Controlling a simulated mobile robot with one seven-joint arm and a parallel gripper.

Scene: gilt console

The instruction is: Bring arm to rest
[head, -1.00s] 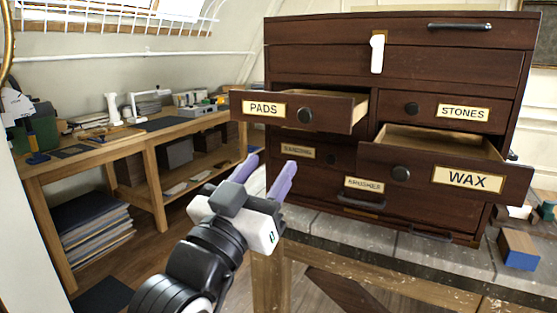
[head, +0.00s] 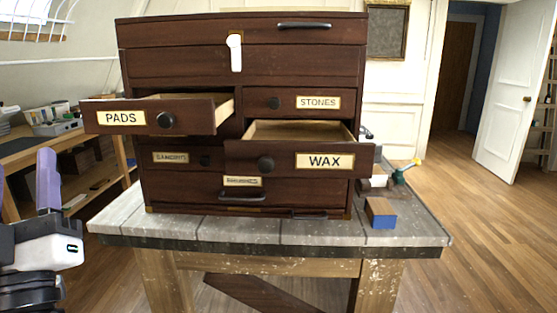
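My gripper (head: 32,186) is at the left edge of the head view, pointing up, with its two purple fingers apart and nothing between them. It is to the left of the dark wooden chest (head: 240,62) and clear of it. The PADS drawer (head: 142,118) and the WAX drawer (head: 290,160) are pulled out. The STONES drawer (head: 288,102) and the lower drawers are shut. The rest of my arm is mostly cut off by the frame's lower left corner.
The chest stands on a grey-topped workbench (head: 215,229). A blue and wood block (head: 381,213) lies on its right part, with small items behind it. A long side bench (head: 40,150) is behind my gripper. Open wooden floor (head: 480,240) lies to the right, towards a white door (head: 508,95).

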